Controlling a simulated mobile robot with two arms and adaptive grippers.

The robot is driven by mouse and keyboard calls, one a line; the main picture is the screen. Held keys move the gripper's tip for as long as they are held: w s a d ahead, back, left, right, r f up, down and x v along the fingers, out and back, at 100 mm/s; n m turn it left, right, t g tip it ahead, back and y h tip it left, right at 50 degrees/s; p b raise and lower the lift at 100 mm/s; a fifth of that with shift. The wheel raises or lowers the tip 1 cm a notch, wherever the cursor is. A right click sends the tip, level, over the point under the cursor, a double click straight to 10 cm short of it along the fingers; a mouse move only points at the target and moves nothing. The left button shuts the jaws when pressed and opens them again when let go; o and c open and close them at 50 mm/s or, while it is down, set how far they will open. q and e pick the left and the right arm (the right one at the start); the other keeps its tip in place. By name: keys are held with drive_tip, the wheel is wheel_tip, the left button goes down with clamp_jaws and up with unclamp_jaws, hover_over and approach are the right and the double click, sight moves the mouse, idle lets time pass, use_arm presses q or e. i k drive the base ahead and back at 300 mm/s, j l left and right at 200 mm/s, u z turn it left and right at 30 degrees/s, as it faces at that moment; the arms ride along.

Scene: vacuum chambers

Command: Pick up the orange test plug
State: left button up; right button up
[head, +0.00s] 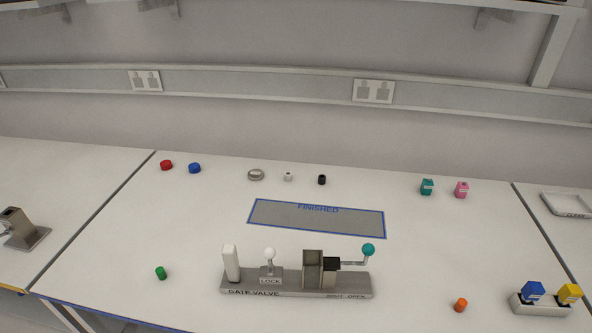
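The orange test plug (460,305) is a small orange cylinder. It stands on the white bench near the front, at the lower right of the head view. It is between the gate valve fixture (297,284) and a grey holder (540,304). Nothing touches it or hides it. Neither of my grippers shows in the head view.
The gate valve fixture has a lever with a teal knob (368,249). A green plug (161,273) stands at the left. The grey holder carries blue (533,291) and yellow (569,293) blocks. A "FINISHED" mat (317,218) is empty. Several small parts stand along the back.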

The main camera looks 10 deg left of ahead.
sight(461, 303)
drive_tip(key=l+z, duration=0.15)
drive_tip(key=z, duration=0.9)
drive_tip(key=i+j, duration=0.05)
